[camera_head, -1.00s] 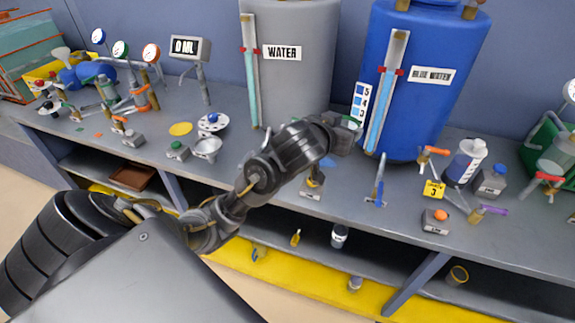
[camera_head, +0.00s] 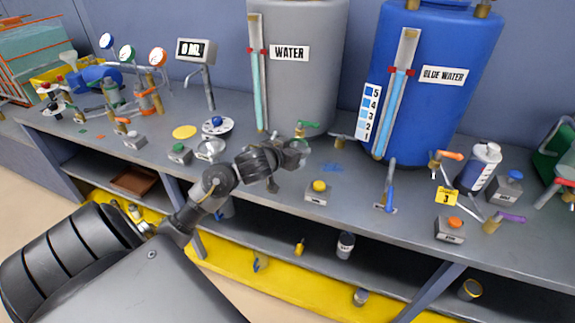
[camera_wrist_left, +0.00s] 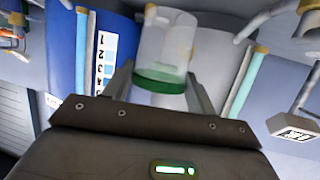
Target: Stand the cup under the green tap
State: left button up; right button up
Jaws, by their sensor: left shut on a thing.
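My left gripper (camera_head: 298,152) is shut on a clear cup with a green band. In the left wrist view the cup (camera_wrist_left: 165,45) sits between the two fingers, its green band on the side nearer the palm. In the head view the cup is small, pale and mostly hard to make out at the fingertips. The green tap (camera_head: 306,126) sticks out low at the front of the grey WATER tank (camera_head: 300,85), just behind and above my gripper. I cannot tell whether the cup is directly under its spout. My right gripper is not in view.
The blue tank (camera_head: 440,90) stands to the right. A yellow-button box (camera_head: 318,192) and a blue-handled lever (camera_head: 390,186) are on the bench near the front.

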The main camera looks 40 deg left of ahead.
pick_arm(q)
jog(key=shift+w+a+f+b, duration=0.3)
jog(key=shift+a+f, duration=0.4)
jog(key=shift+f, duration=0.8)
jog(key=shift+w+a+f+b, duration=0.15)
jog(key=shift+w+a+f, duration=0.4)
jog(key=shift+f, duration=0.9)
jog(key=shift+w+a+f+b, duration=0.2)
jog(key=shift+a+f, duration=0.65)
jog(key=shift+f, duration=0.65)
jog(key=shift+f, duration=0.2)
jog(key=o, duration=1)
jog(key=shift+r, duration=0.1)
